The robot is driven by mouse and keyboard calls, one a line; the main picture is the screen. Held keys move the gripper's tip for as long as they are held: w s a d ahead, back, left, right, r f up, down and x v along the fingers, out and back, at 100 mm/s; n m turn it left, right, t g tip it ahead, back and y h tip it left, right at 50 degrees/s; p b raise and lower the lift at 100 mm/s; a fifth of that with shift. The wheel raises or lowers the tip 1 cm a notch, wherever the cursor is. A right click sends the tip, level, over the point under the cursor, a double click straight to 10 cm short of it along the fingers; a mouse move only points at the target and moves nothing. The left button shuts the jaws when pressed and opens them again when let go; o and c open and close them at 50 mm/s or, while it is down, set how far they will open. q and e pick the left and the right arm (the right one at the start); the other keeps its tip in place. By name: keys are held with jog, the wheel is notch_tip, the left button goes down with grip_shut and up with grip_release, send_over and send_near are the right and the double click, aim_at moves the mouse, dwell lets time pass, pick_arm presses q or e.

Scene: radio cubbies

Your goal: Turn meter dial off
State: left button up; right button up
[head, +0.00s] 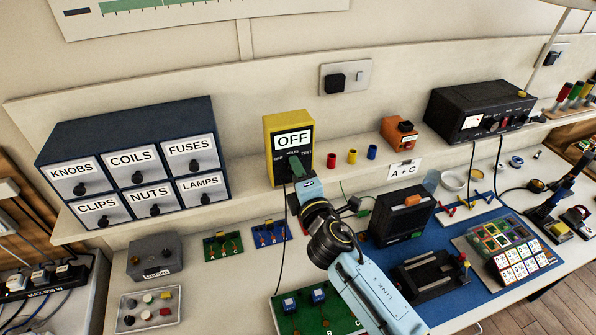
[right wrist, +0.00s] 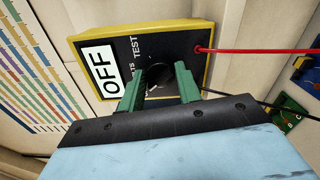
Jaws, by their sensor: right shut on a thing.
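The yellow meter (head: 288,119) with a black face stands on the shelf. Its white display (head: 292,140) reads OFF, and OFF, VOLTS and TEST are printed around the dial. My right gripper (head: 298,165) reaches up to the meter's face from below, its green fingers over the dial. In the right wrist view the gripper (right wrist: 157,82) has its fingers either side of the dark round dial (right wrist: 159,74) and is shut on it. The fingers partly hide the dial, and I cannot tell which way its pointer faces. My left gripper is out of view.
A blue drawer cabinet (head: 56,148) stands left of the meter. Red, yellow and blue plugs (head: 352,156) and an orange box (head: 399,133) stand to its right. A red lead (right wrist: 260,51) and a black lead leave the meter. Below are circuit boards and a black device (head: 402,218).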

jog(key=shift+n+p, duration=0.4)
jog(key=shift+n, duration=1.8)
jog(key=o, duration=1)
jog(key=shift+c, duration=0.2)
jog(key=shift+s, duration=0.1)
jog(key=v, duration=1.3)
jog(key=shift+s, duration=0.1)
